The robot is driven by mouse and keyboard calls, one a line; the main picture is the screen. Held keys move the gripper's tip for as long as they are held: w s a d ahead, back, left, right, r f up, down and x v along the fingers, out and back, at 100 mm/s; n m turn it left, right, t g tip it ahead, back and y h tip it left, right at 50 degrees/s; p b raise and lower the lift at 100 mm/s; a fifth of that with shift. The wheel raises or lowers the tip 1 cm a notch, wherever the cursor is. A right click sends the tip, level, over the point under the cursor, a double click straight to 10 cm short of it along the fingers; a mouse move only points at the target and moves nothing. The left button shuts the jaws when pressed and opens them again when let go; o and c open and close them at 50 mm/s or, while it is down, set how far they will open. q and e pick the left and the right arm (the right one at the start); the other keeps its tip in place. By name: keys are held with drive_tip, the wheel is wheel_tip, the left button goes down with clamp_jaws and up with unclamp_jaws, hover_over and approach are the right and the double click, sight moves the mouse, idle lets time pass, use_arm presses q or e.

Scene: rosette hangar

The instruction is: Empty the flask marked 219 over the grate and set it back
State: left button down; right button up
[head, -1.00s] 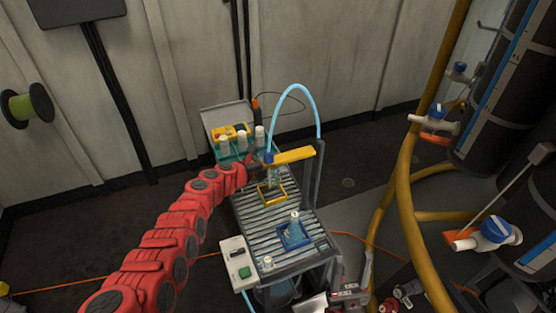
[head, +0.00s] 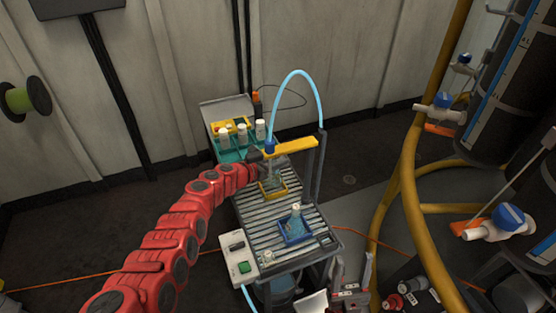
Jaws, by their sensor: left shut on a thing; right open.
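The grate (head: 262,222) is a slatted metal top on a stand. A yellow square frame (head: 273,192) and a blue square frame (head: 295,238) sit on it. A clear flask (head: 272,180) stands at the yellow frame, under a blue nozzle. My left gripper (head: 269,166) is shut on this flask near its neck, partly hidden. Another flask (head: 295,222) with bluish contents and a pale tag stands in the blue frame. I cannot read a number on either flask. My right gripper (head: 352,275) is open and empty at the lower right, beside the stand.
A yellow bar (head: 290,147) and a blue hose (head: 294,75) overhang the grate's far end. Behind stands a teal rack (head: 232,154) with several white-capped bottles. A switch box (head: 239,258) is on the near left. Yellow pipes (head: 405,190) rise on the right.

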use_arm(q)
drive_tip(key=shift+s+a+f, duration=0.1)
drive_tip(key=shift+f, duration=0.05)
drive_tip(key=shift+f, duration=0.15)
idle(0.4)
drive_tip(key=shift+f+b, duration=0.9)
drive_tip(key=shift+b, duration=0.05)
drive_tip(key=shift+f+b, duration=0.3)
drive_tip(key=shift+f, duration=0.05)
drive_tip(key=shift+f, duration=0.25)
drive_tip(key=shift+f+b, duration=0.1)
drive_tip(key=shift+b, duration=0.2)
drive_tip(key=shift+f, duration=0.2)
